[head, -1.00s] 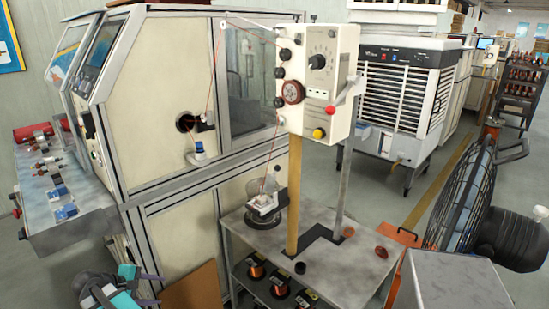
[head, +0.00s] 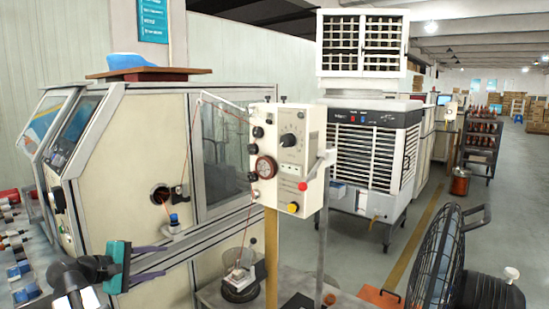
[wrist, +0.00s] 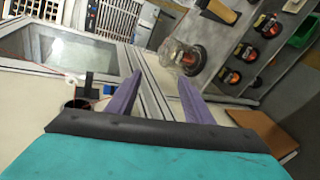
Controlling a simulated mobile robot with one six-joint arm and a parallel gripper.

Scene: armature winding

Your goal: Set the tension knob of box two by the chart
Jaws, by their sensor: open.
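A cream tension box (head: 290,160) stands on a post by the winding machine. Its front has a black round knob (head: 288,140) with small marks around it, a red button and a yellow button. The marks are too small to read. No number on the box is legible, so I cannot tell if it is box two. A teal sign (head: 153,20) with unreadable text hangs on a pillar; I cannot tell if it is the chart. My gripper (head: 166,261) is open and empty, left of and below the box. Its purple fingers (wrist: 160,75) also show apart in the wrist view.
The winding machine (head: 120,150) stands behind and left of the box. A thin wire runs from its arm to the box and down to a spool (head: 240,285). A fan (head: 437,260) stands at right, an air cooler (head: 375,160) behind. Open floor lies further right.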

